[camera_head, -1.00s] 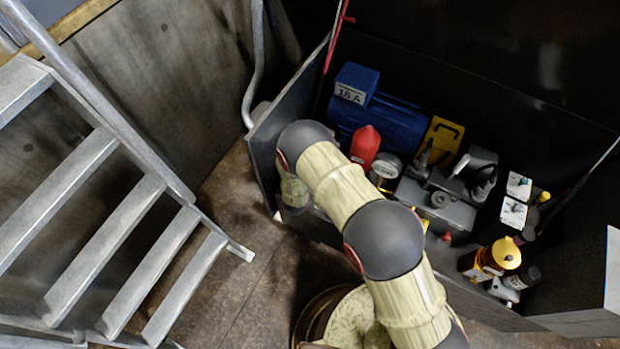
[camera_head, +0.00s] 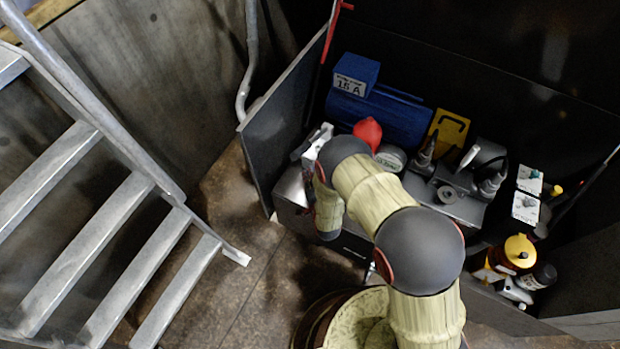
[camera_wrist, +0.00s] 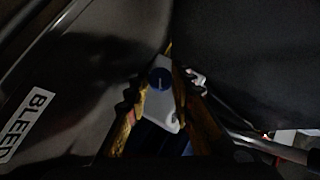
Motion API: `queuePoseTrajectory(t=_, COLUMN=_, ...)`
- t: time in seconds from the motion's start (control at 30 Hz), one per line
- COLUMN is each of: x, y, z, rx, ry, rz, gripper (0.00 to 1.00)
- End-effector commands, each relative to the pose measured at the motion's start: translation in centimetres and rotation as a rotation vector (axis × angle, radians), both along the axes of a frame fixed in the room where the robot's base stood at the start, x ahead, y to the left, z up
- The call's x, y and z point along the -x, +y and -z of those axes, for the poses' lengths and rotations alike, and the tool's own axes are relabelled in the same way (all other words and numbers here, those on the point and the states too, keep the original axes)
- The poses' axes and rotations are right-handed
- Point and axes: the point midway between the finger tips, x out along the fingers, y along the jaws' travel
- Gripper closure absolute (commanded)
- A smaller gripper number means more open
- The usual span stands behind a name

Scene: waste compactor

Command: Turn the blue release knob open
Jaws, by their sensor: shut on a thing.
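The blue knob (camera_wrist: 160,79) shows in the wrist view, round with a pale mark across its face. It sits at the upper end of a white plate (camera_wrist: 160,106). My gripper (camera_wrist: 162,88) has a finger on each side of the knob and is shut on it. The view is dark, so the exact contact at the fingertips is hard to see. In the head view, my arm hides the knob and most of my gripper.
A "BLEED" label (camera_wrist: 27,125) lies left in the wrist view. In the head view, a blue motor (camera_head: 378,122), a red rounded part (camera_head: 368,132) and a yellow plate (camera_head: 448,132) crowd the dark enclosure. Bottles (camera_head: 512,255) stand right; metal stairs (camera_head: 90,235) stand left.

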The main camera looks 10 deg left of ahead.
Motion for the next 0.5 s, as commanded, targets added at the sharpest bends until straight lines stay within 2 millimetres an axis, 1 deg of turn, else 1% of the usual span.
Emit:
queuePoseTrajectory(t=0.03, x=0.05, y=-0.14, z=0.26, rx=-0.012, ry=-0.003, rz=0.002, gripper=1.0)
queuePoseTrajectory(t=0.5, x=0.0, y=-0.12, z=0.07, rx=-0.045, ry=-0.015, rz=0.003, gripper=1.0)
